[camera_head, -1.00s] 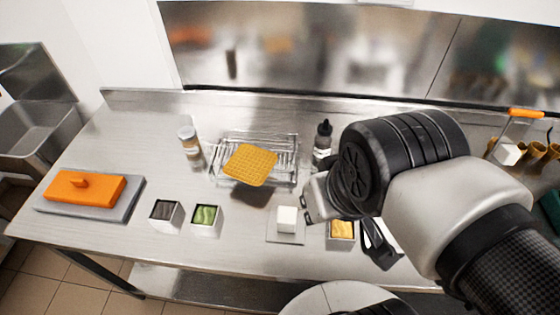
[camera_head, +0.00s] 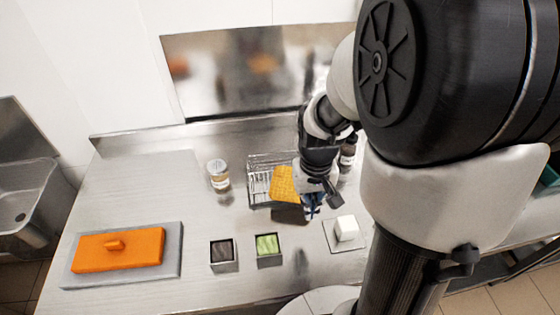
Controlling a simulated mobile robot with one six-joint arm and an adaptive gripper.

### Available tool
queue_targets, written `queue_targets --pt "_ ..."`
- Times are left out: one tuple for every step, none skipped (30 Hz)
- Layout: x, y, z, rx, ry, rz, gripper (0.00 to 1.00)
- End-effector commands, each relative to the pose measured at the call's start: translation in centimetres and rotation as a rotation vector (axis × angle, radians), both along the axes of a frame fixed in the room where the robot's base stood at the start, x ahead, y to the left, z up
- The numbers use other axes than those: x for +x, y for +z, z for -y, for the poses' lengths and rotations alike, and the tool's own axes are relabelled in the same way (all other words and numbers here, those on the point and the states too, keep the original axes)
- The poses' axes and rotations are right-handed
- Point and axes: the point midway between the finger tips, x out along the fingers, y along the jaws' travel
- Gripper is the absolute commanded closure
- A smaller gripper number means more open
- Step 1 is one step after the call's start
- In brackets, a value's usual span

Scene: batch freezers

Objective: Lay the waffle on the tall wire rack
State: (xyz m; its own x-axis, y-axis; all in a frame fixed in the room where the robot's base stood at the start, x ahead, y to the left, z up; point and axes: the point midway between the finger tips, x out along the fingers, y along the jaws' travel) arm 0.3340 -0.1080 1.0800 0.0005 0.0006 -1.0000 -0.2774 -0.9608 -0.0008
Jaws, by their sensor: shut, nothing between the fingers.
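The square golden waffle (camera_head: 283,184) is over the front part of the wire rack (camera_head: 259,180). It lies at an angle, and its near edge sticks out past the rack's front, with a dark shadow on the bench below. My gripper (camera_head: 312,212) points down at the waffle's right side, shut, with nothing held. My wrist and gripper hide the right part of the rack and the waffle's right edge. I cannot tell whether the fingers touch the waffle.
A lidded jar (camera_head: 218,176) stands left of the rack, and a dark bottle (camera_head: 348,152) to its right. In front are two small square tubs, dark (camera_head: 223,254) and green (camera_head: 268,249), and a white cube (camera_head: 346,228).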

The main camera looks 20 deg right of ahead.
Motion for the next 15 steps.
queue_targets --pt "-0.1 -1.3 -0.1 0.001 0.001 -0.004 1.0" --pt "-0.1 -2.0 -0.1 0.001 0.001 -0.005 1.0" --pt "-0.1 -2.9 -0.1 0.002 0.001 -0.006 1.0" --pt "-0.1 -3.5 -0.1 0.001 0.001 -0.005 1.0" --pt "-0.2 -4.2 -0.1 0.002 0.001 -0.006 1.0" --pt "-0.1 -5.1 -0.1 0.001 0.001 -0.005 1.0" --pt "-0.1 -5.8 -0.1 0.002 0.001 -0.006 1.0" --pt "-0.1 -6.4 -0.1 0.001 0.001 -0.005 1.0" --pt "-0.1 -7.3 -0.1 0.001 0.001 -0.005 1.0" --pt "-0.1 -7.9 -0.1 0.001 0.001 -0.005 1.0" --pt "-0.1 -8.4 -0.1 0.001 0.001 -0.005 1.0" --pt "0.2 -8.8 0.0 0.0 0.001 -0.001 1.0" --pt "1.0 -8.5 0.2 -0.001 0.002 0.002 1.0" --pt "1.5 -8.4 0.4 -0.001 0.002 0.003 1.0" --pt "2.0 -8.4 0.5 -0.001 0.002 0.003 1.0"
